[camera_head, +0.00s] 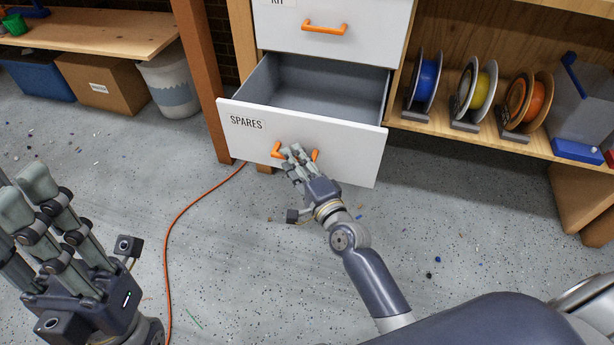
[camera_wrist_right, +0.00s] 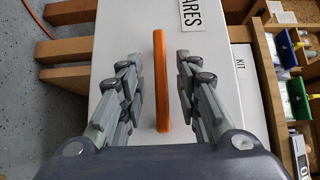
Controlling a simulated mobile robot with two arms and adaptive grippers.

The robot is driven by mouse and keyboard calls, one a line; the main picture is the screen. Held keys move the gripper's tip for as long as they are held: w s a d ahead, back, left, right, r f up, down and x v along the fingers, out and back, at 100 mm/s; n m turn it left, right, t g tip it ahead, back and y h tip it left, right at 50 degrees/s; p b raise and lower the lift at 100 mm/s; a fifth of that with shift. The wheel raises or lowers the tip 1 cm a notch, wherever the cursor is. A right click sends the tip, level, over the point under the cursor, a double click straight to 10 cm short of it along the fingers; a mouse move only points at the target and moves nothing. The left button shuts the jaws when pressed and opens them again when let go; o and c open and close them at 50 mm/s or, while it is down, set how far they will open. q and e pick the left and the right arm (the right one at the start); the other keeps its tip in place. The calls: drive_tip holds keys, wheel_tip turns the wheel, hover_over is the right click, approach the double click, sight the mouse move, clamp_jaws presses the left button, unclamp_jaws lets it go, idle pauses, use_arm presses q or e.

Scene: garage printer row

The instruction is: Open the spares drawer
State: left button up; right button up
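The spares drawer (camera_head: 350,148), with a white front marked SPARES, is pulled well out of the cabinet. Its grey inside (camera_head: 325,88) shows and looks empty. Its orange handle (camera_head: 277,150) is on the front face. My right gripper (camera_head: 296,155) is at the handle, covering its middle in the head view. In the right wrist view the handle (camera_wrist_right: 161,80) stands between the two sets of fingers, with a gap on each side, so the gripper is open around it. My left gripper (camera_head: 25,195) is open and empty at the lower left, far from the drawer.
A closed KIT drawer (camera_head: 345,42) is above. Filament spools (camera_head: 478,90) stand on the shelf at right. An orange cable (camera_head: 178,215) runs over the floor. A cardboard box (camera_head: 105,85) and a bin (camera_head: 170,82) are under the bench at left. The floor before the drawer is mostly clear.

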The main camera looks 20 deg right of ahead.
drive_tip(key=s+d, duration=0.2)
drive_tip(key=s, duration=0.8)
drive_tip(key=shift+s, duration=0.25)
